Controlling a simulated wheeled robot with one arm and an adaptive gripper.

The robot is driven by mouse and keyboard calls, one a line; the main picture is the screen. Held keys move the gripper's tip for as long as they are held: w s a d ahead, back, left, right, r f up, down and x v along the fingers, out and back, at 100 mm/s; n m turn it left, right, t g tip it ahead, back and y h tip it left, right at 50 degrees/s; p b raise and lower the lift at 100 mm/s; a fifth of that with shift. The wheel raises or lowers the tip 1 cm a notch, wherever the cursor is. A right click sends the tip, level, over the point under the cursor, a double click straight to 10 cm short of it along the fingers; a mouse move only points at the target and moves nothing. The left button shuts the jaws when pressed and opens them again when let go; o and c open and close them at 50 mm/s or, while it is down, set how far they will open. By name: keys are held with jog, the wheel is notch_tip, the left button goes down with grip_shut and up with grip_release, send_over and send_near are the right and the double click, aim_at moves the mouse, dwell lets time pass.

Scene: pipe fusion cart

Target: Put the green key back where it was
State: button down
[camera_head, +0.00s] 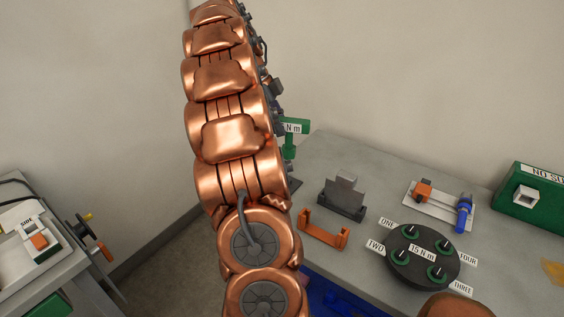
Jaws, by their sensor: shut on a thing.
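The green key (291,141) is T-shaped and upright, with a white label ending in "N m" on its crossbar. It shows just right of my copper arm, by the far left corner of the grey table. My gripper (279,124) is mostly hidden behind the arm. Only dark parts of it show, at the left end of the crossbar, and it is shut on the green key. The key's lower end is close to a dark piece (295,186) at the table edge. I cannot tell whether they touch.
The grey table (387,171) holds a grey block on a dark base (343,196), an orange bracket (322,231), a round dark plate (423,257) with several green-ringed studs, a blue-and-orange fixture (462,213) and a green box (541,203). A second bench (62,276) stands left.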

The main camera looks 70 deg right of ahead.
notch_tip(320, 180, down, 9)
jog(key=p, duration=0.2)
dwell(0.4)
jog(key=shift+f, duration=0.1)
jog(key=c, duration=0.9)
grip_release()
jog(key=b+v, duration=0.2)
jog(key=v, duration=1)
jog(key=shift+r, duration=0.2)
